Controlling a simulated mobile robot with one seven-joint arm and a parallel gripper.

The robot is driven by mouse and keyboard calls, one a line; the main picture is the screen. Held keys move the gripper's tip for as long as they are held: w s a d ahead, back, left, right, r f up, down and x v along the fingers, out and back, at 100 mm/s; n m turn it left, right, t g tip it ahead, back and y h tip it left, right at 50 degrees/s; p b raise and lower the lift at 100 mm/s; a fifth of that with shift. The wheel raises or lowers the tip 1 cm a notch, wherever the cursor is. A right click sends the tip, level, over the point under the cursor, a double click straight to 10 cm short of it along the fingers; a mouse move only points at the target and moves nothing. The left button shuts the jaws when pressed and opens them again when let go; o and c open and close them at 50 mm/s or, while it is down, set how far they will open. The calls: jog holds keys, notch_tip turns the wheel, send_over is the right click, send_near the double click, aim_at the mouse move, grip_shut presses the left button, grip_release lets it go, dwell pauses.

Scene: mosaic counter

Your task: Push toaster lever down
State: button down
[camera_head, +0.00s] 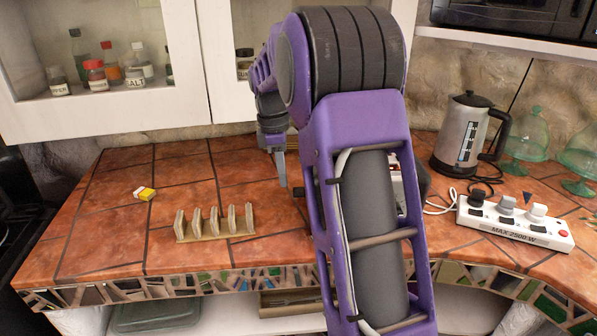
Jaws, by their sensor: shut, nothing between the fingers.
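My gripper (282,178) points down at the left of my purple arm, above the back middle of the counter. Its fingers look closed together with nothing between them. My arm hides most of what stands behind it. A pale and dark appliance, which may be the toaster (397,188), shows only in part at the arm's right edge. A small dark piece (299,191) sticks out at the arm's left edge, just right of the fingertips. I cannot tell whether it is the lever, or whether the fingers touch it.
A kettle (462,135), a power strip (515,225) and green glassware (528,140) stand at right. Wall cabinets (110,110) hang above.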

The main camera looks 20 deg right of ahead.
notch_tip(320, 180, up, 17)
jog(key=a+p, duration=0.1)
jog(key=p, duration=0.2)
jog(key=shift+w+a, duration=0.3)
jog(key=shift+r, duration=0.15)
